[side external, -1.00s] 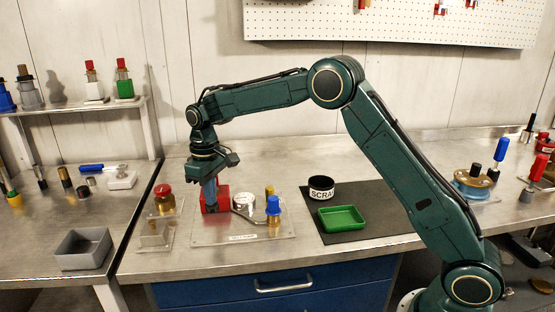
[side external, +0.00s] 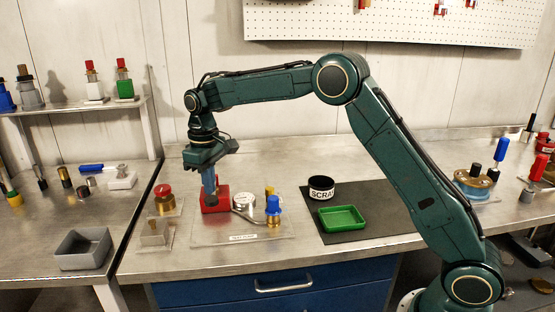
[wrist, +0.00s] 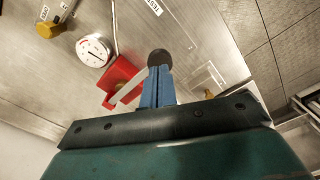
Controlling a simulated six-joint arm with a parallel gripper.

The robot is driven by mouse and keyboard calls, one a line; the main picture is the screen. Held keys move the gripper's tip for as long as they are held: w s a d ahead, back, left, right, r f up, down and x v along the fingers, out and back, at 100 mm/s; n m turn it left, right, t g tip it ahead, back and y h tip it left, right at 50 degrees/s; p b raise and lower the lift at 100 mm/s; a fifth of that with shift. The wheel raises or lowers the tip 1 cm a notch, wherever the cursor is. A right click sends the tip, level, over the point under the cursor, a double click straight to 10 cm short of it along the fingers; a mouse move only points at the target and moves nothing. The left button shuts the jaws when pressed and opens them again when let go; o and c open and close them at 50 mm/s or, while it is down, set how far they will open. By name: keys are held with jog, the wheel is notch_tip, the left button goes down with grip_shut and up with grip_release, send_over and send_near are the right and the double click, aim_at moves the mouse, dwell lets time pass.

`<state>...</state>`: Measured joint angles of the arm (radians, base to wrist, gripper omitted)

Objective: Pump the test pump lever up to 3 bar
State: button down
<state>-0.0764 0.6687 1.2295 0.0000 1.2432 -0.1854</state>
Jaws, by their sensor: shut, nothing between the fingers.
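The test pump is a red block (side external: 221,191) on a pale base plate (side external: 205,238), with a round white gauge (side external: 243,201) to its right. The red block (wrist: 121,76) and the gauge (wrist: 94,50) also show in the wrist view; the gauge reading is too small to tell. The pale lever bar (wrist: 130,86) runs beside the block, partly hidden by my fingers. A dark round knob (wrist: 159,58) sits just beyond my fingertips; I cannot tell whether they touch it. My gripper (side external: 210,188) points down in front of the block, its blue fingers (wrist: 158,72) shut and empty.
A blue-capped brass valve (side external: 273,207) stands at the plate's right. A red-capped brass part (side external: 164,200) and a small clear stand (side external: 154,232) are on the left. A green tray (side external: 341,218) and a black SCRAP bin (side external: 321,187) lie on a dark mat to the right.

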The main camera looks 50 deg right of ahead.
aim_at(211, 198)
jog(key=shift+f, duration=0.25)
jog(key=shift+f, duration=2.2)
jog(key=shift+r, duration=2.45)
jog(key=shift+f, duration=0.2)
jog(key=shift+f, duration=2.25)
jog(key=shift+r, duration=2.45)
jog(key=shift+f, duration=0.25)
